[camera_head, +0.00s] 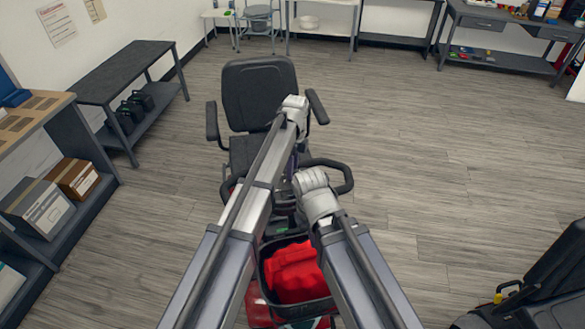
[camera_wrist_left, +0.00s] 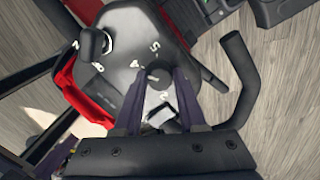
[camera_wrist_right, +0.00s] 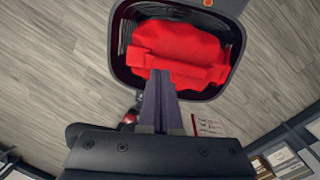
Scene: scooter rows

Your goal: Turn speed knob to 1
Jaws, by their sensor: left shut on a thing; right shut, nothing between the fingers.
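The scooter's dark control panel (camera_wrist_left: 125,70) fills the upper middle of the left wrist view, with white figures printed on it. The round black speed knob (camera_wrist_left: 158,74) sits among these figures. My left gripper (camera_wrist_left: 160,82) is shut on the knob, one finger on each side. I cannot tell for sure which figure the knob points to. In the head view, my left arm hides the panel and the knob. My right gripper (camera_wrist_right: 160,75) is shut and empty, by the scooter's front basket (camera_wrist_right: 124,60).
A second black knob (camera_wrist_left: 93,42) stands on the panel's left side. A curved handlebar (camera_wrist_left: 238,75) runs at the right. A red cloth (camera_wrist_right: 180,50) lies in the basket. The scooter seat (camera_head: 260,92) is behind the panel.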

